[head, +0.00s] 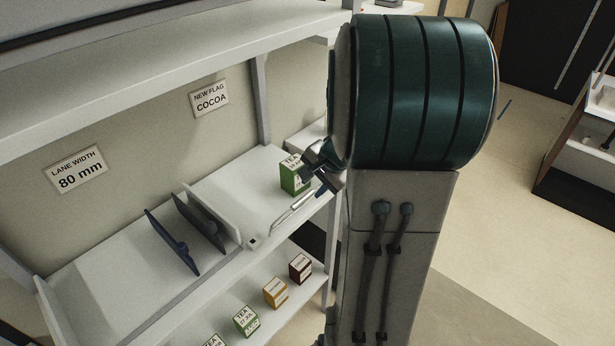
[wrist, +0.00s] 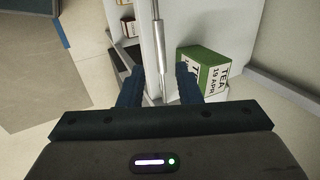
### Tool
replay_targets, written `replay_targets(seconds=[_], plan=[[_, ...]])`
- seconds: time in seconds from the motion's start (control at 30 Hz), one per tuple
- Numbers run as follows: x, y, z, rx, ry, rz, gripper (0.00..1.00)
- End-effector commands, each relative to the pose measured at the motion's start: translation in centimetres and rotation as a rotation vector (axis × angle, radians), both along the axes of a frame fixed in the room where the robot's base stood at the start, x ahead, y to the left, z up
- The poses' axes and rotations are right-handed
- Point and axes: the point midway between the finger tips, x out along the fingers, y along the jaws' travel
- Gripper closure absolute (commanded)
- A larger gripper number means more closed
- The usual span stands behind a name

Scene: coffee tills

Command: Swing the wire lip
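The wire lip (head: 292,212) is a thin pale metal bar at the front edge of the upper shelf lane, slanting up toward my gripper. In the wrist view the lip (wrist: 157,45) runs lengthwise between my two dark blue fingers. My gripper (wrist: 160,88) is open around it, with a gap on each side of the bar. In the head view my gripper (head: 307,176) is at the lip's far right end, partly hidden by my arm. A green tea box (head: 292,177) stands on the shelf just behind it; the box (wrist: 206,72) is close to the right finger.
Two dark upright dividers (head: 185,237) stand on the shelf (head: 95,272) to the left. Several small boxes, including a yellow one (head: 275,292), stand on the lower shelf. Signs for lane width (head: 76,172) and cocoa (head: 209,99) hang behind. Open floor (head: 510,250) lies right.

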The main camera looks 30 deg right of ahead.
Motion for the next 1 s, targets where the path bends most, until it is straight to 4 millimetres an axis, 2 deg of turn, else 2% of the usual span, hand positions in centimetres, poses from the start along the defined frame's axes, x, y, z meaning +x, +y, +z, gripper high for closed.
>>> replay_targets(seconds=[0.63,0.73,0.77,1.0], plan=[[3.2,1.2,-7.6,0.001,0.001,0.003,0.69],[3.2,1.2,-7.0,-0.001,0.0,0.002,0.97],[3.2,1.2,-7.0,-0.001,0.0,0.002,1.0],[3.4,1.2,-6.8,0.0,-0.002,0.002,1.0]])
